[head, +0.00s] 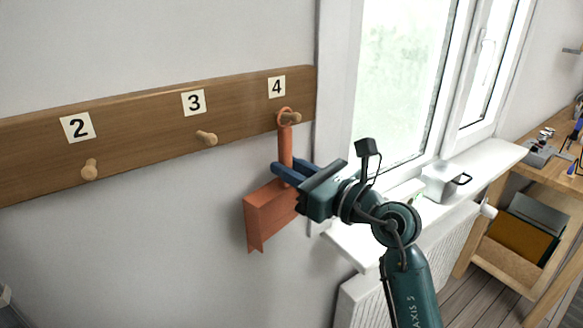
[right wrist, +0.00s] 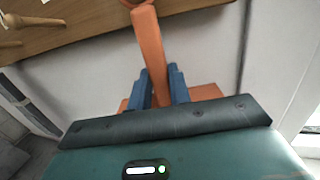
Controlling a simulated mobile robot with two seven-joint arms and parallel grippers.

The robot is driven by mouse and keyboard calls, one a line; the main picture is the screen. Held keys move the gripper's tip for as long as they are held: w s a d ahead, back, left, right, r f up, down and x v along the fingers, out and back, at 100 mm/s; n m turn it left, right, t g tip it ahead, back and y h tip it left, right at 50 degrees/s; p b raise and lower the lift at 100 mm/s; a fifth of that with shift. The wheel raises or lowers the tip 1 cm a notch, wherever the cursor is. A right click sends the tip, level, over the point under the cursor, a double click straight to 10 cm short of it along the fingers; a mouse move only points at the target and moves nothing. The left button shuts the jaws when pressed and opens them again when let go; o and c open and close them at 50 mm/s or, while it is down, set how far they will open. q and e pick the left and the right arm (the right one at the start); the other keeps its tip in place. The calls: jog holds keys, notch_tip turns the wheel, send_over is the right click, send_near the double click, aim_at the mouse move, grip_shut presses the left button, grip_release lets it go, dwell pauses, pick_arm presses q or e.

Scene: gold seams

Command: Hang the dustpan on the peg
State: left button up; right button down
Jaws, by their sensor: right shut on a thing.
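The orange dustpan (head: 266,218) hangs handle-up against the wall, with a ring at the top of its handle. The ring shows at the wooden peg (head: 291,118) under the label 4. It appears to be around the peg, but I cannot tell how far along it sits. My right gripper (head: 281,170) is shut on the dustpan's handle, below the ring. In the right wrist view the blue fingers stand on both sides of the orange handle (right wrist: 150,52), and the pan lies partly hidden behind my gripper. My left gripper is not in view.
The wooden board (head: 240,105) also carries empty pegs under 2 (head: 90,170) and 3 (head: 207,138). A window sill (head: 480,160) with a grey metal container (head: 441,184) is right of the dustpan, above a radiator (head: 400,262). A wooden shelf unit stands at far right.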

jog(key=c, duration=1.2)
grip_release()
